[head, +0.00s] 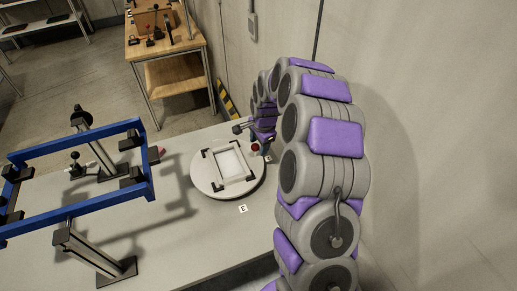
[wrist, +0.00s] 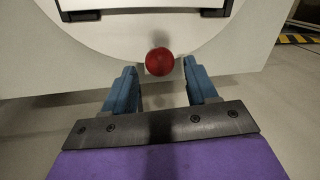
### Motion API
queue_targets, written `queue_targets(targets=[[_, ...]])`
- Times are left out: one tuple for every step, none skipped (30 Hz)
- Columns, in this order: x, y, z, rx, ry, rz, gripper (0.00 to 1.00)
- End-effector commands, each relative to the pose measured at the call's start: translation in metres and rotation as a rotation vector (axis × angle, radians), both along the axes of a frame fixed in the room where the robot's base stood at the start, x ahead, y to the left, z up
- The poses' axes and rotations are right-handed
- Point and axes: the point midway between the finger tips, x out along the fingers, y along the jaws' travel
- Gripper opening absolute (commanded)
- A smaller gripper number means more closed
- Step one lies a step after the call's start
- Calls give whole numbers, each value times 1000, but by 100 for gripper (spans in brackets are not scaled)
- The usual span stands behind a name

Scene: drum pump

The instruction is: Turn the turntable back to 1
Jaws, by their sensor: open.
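The turntable (head: 207,185) is a round pale disc on the grey table, with a square frame and black corner pieces on top. A red ball-shaped knob (head: 255,147) sits at its rim, on the side by my gripper. In the wrist view the turntable (wrist: 215,28) fills the top, and the red knob (wrist: 159,62) shows at its edge. My gripper (wrist: 160,72) is open, with its blue fingers either side of the knob and visible gaps to both. I cannot tell how far its tips are from the knob in depth. The number 1 is not readable.
A blue frame (head: 75,140) on black posts stands on the left of the table (head: 160,235). A white label (head: 243,208) reading E lies in front of the turntable. A wall (head: 430,130) is close on the right. A wooden bench (head: 180,45) stands behind.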

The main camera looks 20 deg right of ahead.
Motion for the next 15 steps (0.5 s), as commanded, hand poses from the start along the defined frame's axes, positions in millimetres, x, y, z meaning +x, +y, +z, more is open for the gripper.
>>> queue_targets(targets=[[1,3,-8,-2,1,3,57],[2,4,-11,-3,-1,2,57],[3,5,-14,-4,-2,2,57],[4,5,-16,-5,-3,2,57],[4,5,-18,-5,-3,2,57],[4,5,-20,-4,-3,2,57],[5,4,-22,-3,-3,2,57],[5,3,-23,-2,-3,3,57],[5,1,-24,0,-3,2,57],[5,0,-24,0,-3,2,57],[5,0,-24,1,-3,1,57],[5,-1,-25,2,-3,1,57],[5,-2,-25,3,-3,2,57],[5,-3,-25,4,-3,2,57],[5,-3,-25,5,-2,1,57]])
